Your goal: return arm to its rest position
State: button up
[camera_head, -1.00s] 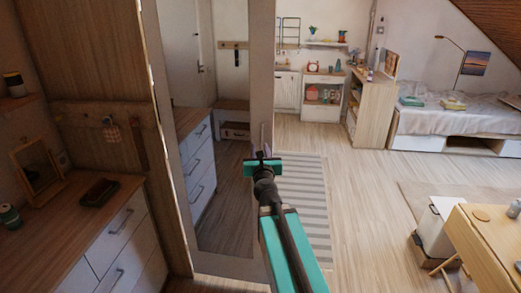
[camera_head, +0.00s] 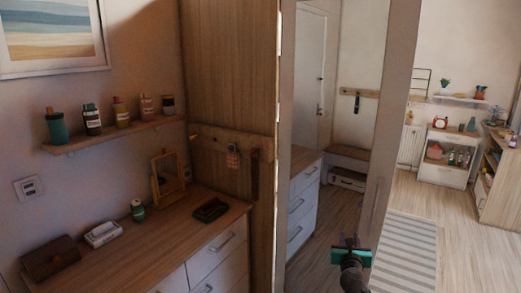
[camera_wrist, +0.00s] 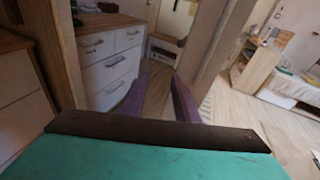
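The teal gripper body (camera_wrist: 150,160) fills the bottom of that view. Most of my arm is below the edge of the head view.
A shelf (camera_head: 110,132) with bottles hangs above. Open floor and a striped rug (camera_head: 405,255) lie right.

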jog(key=s+a+f+n+g+y, duration=0.25)
jog(key=s+a+f+n, duration=0.35)
jog(key=f, duration=0.6)
jog(key=s+a+f+n+g+y, duration=0.1)
jog(key=a+f+n+y, duration=0.25)
jog(key=a+f, duration=0.7)
jog(key=s+a+f+n+g+y+b, duration=0.1)
jog(key=s+a+f+n+g, duration=0.2)
jog(key=s+f+n, duration=0.4)
jog(key=s+a+f+n+g+y, duration=0.1)
jog(key=s+a+f+n+g, duration=0.15)
jog(key=s+f, duration=0.5)
jog(key=s+f+n+g, duration=0.3)
jog(key=s+f+n, duration=0.2)
jog(key=s, duration=0.3)
jog(key=s+f+n+g, duration=0.4)
jog(key=s+f, duration=0.2)
jog(key=s, duration=0.2)
jog(key=s+d+r+n+g+h, duration=0.2)
jog(key=s+d+n+g, duration=0.3)
jog(key=s+n, duration=0.5)
jog(key=shift+s+d+n+h, duration=0.3)
jog(key=shift+s+d+h, duration=0.2)
jog(key=shift+s+h, duration=0.5)
jog(key=shift+s+d, duration=0.15)
